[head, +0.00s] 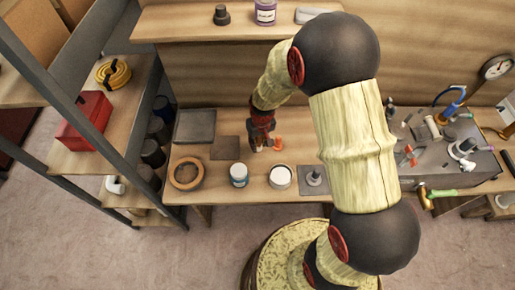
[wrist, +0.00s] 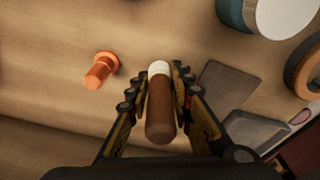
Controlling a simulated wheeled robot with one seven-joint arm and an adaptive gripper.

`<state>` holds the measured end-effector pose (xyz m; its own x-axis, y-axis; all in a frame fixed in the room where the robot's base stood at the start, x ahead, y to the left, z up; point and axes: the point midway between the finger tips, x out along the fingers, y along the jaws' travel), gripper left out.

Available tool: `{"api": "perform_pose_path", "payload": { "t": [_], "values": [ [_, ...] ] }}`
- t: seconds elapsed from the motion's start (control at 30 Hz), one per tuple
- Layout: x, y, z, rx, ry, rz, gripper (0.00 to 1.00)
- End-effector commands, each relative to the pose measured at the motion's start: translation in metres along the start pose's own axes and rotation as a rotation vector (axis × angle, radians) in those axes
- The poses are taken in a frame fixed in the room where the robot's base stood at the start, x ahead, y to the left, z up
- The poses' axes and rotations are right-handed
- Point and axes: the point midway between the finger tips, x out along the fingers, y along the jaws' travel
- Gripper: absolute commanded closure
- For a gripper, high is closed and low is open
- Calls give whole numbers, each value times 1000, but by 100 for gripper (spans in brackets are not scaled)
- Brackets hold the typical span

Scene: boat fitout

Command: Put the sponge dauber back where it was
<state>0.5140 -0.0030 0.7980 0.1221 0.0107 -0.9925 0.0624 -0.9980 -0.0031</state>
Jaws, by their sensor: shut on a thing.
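The sponge dauber, a brown cylinder with a pale white end, is in the wrist view (wrist: 160,112). My gripper (wrist: 159,82) is shut on it, with a finger on each side. The white end points away from the palm. In the head view my gripper (head: 262,141) is over the wooden bench (head: 215,188), and the dauber is too small there to make out clearly. I cannot tell whether the dauber touches the bench. An orange peg-like piece (head: 278,143) is just right of my gripper; it also shows in the wrist view (wrist: 101,70).
A brown square (head: 225,148) and a grey plate (head: 196,126) lie left of my gripper. Nearer stand a round wooden ring (head: 186,173), a blue-white jar (head: 239,175) and a white-topped tin (head: 280,177). A shelf rack (head: 142,120) bounds the left; a cluttered grey surface is right.

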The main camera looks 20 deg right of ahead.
Motion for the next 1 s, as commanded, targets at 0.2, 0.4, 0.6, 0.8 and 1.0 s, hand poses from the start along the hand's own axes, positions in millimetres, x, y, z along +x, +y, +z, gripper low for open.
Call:
{"api": "perform_pose_path", "payload": {
  "t": [0.2, 0.4, 0.6, 0.8, 1.0],
  "values": [
    [34, -3, 1, 1, -1, 0, 100],
    [35, -2, 1, 0, 1, 0, 100],
    [38, -2, 2, 0, 0, 0, 100],
    [38, -3, 2, 0, 0, 0, 70],
    [38, -3, 2, 0, 0, 0, 60]
  ]
}}
